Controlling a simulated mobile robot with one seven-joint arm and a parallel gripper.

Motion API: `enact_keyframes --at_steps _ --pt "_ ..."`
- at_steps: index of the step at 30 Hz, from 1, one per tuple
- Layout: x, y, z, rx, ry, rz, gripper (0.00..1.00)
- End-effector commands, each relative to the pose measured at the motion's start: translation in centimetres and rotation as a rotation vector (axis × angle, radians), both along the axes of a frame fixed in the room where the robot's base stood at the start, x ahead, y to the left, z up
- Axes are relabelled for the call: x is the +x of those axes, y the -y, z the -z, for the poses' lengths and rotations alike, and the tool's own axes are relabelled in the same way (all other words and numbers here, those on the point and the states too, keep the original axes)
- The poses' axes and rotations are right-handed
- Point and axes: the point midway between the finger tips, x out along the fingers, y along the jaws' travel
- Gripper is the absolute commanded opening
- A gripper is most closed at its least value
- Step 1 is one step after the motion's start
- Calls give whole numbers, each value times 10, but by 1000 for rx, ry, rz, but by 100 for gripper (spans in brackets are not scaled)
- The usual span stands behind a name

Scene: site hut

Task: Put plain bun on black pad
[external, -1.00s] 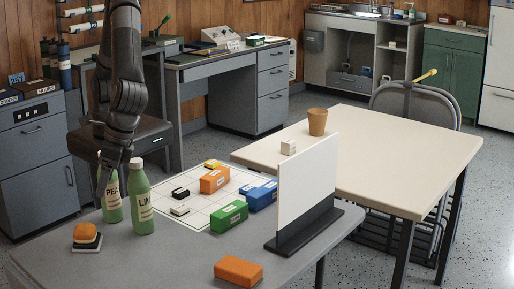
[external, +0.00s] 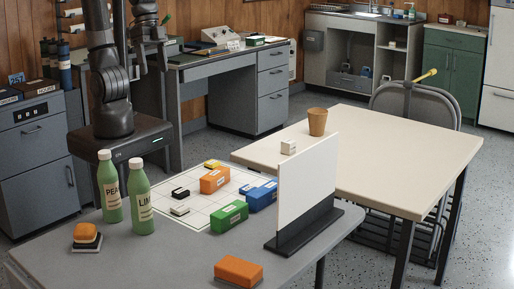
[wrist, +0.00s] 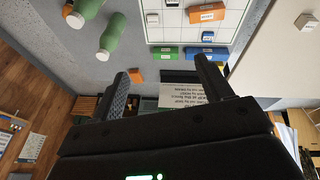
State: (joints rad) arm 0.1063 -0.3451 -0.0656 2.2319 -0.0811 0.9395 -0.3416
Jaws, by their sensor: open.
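A small rounded orange-brown bun (external: 86,231) sits on a black pad (external: 80,244) with a white edge below it, at the left front of the grey table. The bun also shows at the top left of the wrist view (wrist: 67,9). My gripper (external: 153,67) is raised behind the table, well apart from the bun and pad. In the wrist view my gripper (wrist: 160,72) is open, with nothing between its two dark fingers.
Two green bottles (external: 110,190) (external: 139,200) stand behind and right of the bun. A white gridded sheet (external: 205,212) holds several coloured blocks. A white upright panel (external: 306,182) and an orange block (external: 238,271) are further right. Bare table lies between bun and orange block.

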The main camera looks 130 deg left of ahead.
Motion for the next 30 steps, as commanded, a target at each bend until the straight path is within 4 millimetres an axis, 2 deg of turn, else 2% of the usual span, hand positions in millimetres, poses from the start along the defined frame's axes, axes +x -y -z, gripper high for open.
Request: enact_keyframes --at_steps 1,6,12,18,30 --pt "-15 -12 -3 19 32 16 72" --pt "-58 -46 -5 87 116 85 72" --pt "-93 -69 2 151 179 145 72" --pt "-104 -75 6 174 197 169 72" --pt "-104 -75 6 174 197 169 72"
